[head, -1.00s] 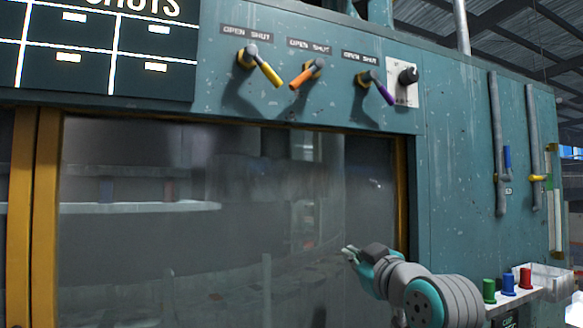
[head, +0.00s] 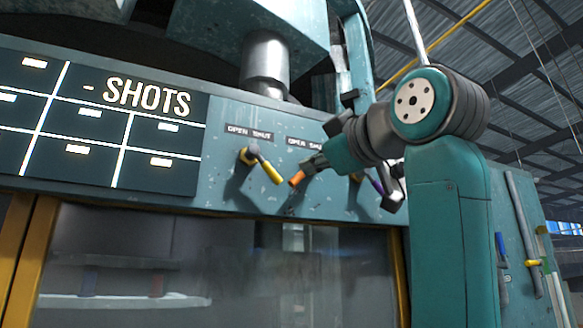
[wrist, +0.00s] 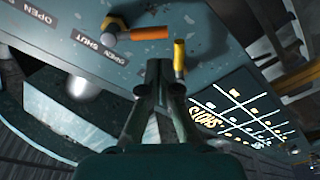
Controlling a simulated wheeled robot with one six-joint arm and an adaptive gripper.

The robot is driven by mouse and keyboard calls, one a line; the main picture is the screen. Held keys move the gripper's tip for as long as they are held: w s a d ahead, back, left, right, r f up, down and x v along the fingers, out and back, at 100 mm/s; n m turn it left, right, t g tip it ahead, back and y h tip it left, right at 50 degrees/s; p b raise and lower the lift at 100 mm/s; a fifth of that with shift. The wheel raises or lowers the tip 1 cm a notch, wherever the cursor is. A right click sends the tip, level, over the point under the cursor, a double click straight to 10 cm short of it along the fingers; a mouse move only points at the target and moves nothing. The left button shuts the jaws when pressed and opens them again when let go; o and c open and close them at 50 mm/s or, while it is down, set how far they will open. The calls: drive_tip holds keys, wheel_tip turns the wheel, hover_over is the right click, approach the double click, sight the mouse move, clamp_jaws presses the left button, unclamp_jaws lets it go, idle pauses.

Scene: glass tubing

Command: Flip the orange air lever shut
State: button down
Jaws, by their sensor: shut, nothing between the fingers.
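The orange lever (head: 297,179) sits on the teal panel, under an OPEN SHUT label, in the head view. Its tip points down-left, toward the OPEN side; my gripper hides its pivot. My gripper (head: 309,166) is shut and empty, close to the orange handle on its right. In the wrist view, the orange handle (wrist: 150,33) lies just beyond the fingertips (wrist: 160,66), with a small gap in the picture. I cannot tell whether they touch. The yellow lever (head: 264,166) is to the left, pointing down-right; it also shows in the wrist view (wrist: 179,57) beside the fingers.
The purple lever (head: 377,186) is partly hidden behind my arm. A black knob on a white plate (head: 395,190) is right of it. A dark SHOTS board (head: 100,115) is on the left. A glass-like window (head: 230,270) lies below the panel.

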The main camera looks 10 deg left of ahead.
sight(302, 174)
drive_tip(key=shift+n, duration=0.4)
drive_tip(key=s+r, duration=0.3)
drive_tip(key=shift+s+a+r, duration=0.1)
drive_tip(key=shift+s+r, duration=0.05)
drive_tip(key=shift+r, duration=0.05)
drive_tip(key=x, duration=1)
drive_tip(key=shift+a+f, duration=0.1)
drive_tip(key=shift+a, duration=0.05)
drive_tip(key=shift+w+d+f, duration=0.25)
drive_tip(key=shift+d+f, duration=0.5)
drive_tip(key=shift+d, duration=0.15)
drive_tip(key=shift+w+d+f, duration=0.15)
drive_tip(key=shift+d+f, duration=0.4)
drive_tip(key=shift+f, duration=0.05)
